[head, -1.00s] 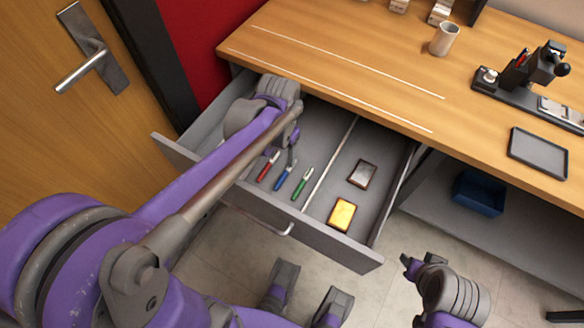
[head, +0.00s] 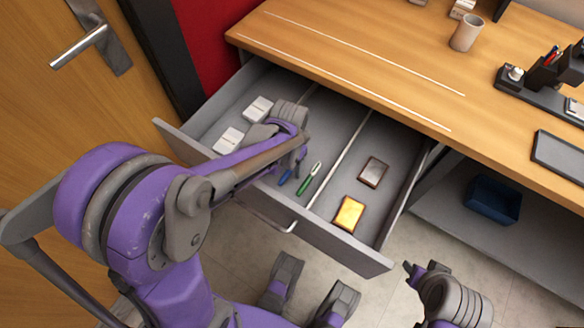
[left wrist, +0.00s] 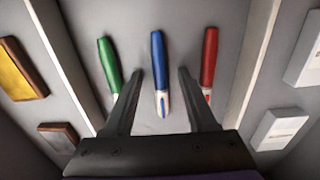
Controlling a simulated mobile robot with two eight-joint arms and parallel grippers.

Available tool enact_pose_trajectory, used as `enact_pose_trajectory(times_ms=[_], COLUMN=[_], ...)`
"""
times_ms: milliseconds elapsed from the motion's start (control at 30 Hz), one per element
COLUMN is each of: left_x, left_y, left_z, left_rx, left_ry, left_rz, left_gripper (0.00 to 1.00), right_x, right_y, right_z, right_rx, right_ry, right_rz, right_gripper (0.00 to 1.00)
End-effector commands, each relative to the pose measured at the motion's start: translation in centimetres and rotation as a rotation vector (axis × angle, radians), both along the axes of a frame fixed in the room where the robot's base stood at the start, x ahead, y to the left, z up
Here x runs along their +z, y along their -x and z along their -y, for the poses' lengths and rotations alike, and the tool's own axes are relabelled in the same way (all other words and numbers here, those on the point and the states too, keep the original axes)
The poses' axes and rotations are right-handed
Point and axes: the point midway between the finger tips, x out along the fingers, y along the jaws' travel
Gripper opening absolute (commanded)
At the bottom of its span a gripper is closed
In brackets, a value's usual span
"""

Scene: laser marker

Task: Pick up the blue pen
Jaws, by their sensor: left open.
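The blue pen (left wrist: 159,70) lies in the middle compartment of the open drawer, between the green pen (left wrist: 109,65) and the red pen (left wrist: 208,62). In the left wrist view, my left gripper (left wrist: 158,75) is open, with one finger on each side of the blue pen. I cannot tell whether the fingers touch the drawer floor. In the head view, the blue pen (head: 285,177) is partly hidden by my left gripper (head: 296,168); the green pen (head: 309,179) shows beside it, and the red pen is hidden by my arm. My right gripper (head: 414,272) is outside the drawer, its jaws unclear.
Drawer dividers flank the pens. White boxes (head: 228,141) lie in the left compartment; a gold box (head: 349,213) and a brown-framed box (head: 373,172) lie in the right one. The desk (head: 370,60) stands behind, with a blue bin (head: 494,198) on the shelf below it.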

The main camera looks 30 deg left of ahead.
Motion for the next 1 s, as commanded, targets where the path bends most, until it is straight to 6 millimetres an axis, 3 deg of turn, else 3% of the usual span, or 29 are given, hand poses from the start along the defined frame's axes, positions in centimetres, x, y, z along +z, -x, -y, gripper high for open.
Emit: enact_pose_trajectory(times_ms=[167, 500, 867, 1000], left_x=[0.0, 0.1, 0.1, 1.1], left_y=[0.0, 0.0, 0.0, 0.0], left_z=[0.0, 0.0, 0.0, 0.0], left_rx=[0.0, 0.0, 0.0, 0.0], left_ry=[0.0, 0.0, 0.0, 0.0], left_rz=[0.0, 0.0, 0.0, 0.0], left_gripper=[0.57, 0.0, 0.0, 0.0], right_x=[0.1, 0.1, 0.1, 0.5], right_y=[0.0, 0.0, 0.0, 0.0], right_z=[0.0, 0.0, 0.0, 0.0], right_rx=[0.0, 0.0, 0.0, 0.0], right_ry=[0.0, 0.0, 0.0, 0.0], right_rz=[0.0, 0.0, 0.0, 0.002], right_gripper=[0.45, 0.45, 0.45, 0.45])
